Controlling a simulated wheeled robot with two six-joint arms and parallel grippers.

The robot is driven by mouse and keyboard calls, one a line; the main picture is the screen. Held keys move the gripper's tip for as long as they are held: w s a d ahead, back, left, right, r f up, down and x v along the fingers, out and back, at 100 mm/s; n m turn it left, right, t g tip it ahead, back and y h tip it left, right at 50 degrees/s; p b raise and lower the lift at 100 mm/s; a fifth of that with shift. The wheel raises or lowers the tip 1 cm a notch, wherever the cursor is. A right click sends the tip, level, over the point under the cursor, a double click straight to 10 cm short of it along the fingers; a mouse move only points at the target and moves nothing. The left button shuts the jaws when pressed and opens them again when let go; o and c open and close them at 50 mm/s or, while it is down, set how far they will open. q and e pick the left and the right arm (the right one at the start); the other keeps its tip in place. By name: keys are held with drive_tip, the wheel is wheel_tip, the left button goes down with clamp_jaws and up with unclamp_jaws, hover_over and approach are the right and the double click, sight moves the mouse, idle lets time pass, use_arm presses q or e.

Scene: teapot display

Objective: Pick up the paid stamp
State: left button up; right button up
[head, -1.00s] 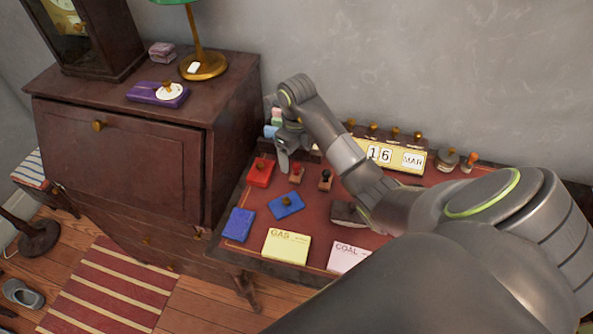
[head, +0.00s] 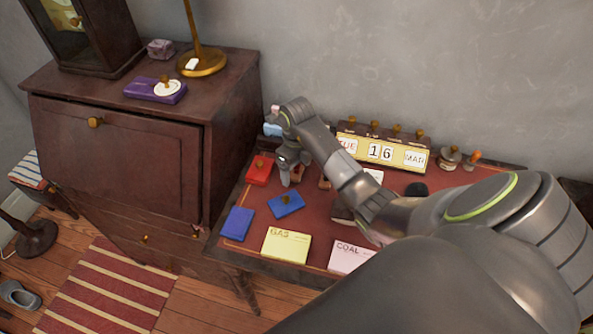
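My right gripper (head: 287,177) points down over the back left of the red-topped desk, beside the red pad. It covers most of one small wooden stamp (head: 298,174); only a brownish bit shows by the fingers. A second small stamp (head: 324,183) is mostly hidden behind my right arm. No lettering is readable on either, so I cannot tell which is the paid stamp. Whether the fingers are open or shut does not show. My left gripper is out of view.
Close by lie the red pad (head: 258,170), a blue pad with a knob (head: 286,205) and another blue pad (head: 238,223). The yellow GAS card (head: 286,246) and COAL card (head: 349,258) lie in front. The calendar (head: 384,152) stands behind my arm.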

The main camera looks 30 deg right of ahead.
drive_tip(key=c, duration=0.9)
drive_tip(key=shift+o, duration=0.2)
wheel_tip(320, 180, up, 5)
drive_tip(key=shift+w+f+b, duration=0.1)
drive_tip(key=shift+f+b, duration=0.05)
drive_tip(key=shift+b, duration=0.2)
wheel_tip(320, 180, up, 4)
drive_tip(key=p, duration=0.3)
drive_tip(key=shift+p, duration=0.3)
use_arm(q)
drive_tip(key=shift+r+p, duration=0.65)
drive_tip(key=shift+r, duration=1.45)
use_arm(e)
drive_tip(key=shift+r, duration=0.7)
drive_tip(key=o, duration=0.5)
drive_tip(key=shift+c, duration=1.5)
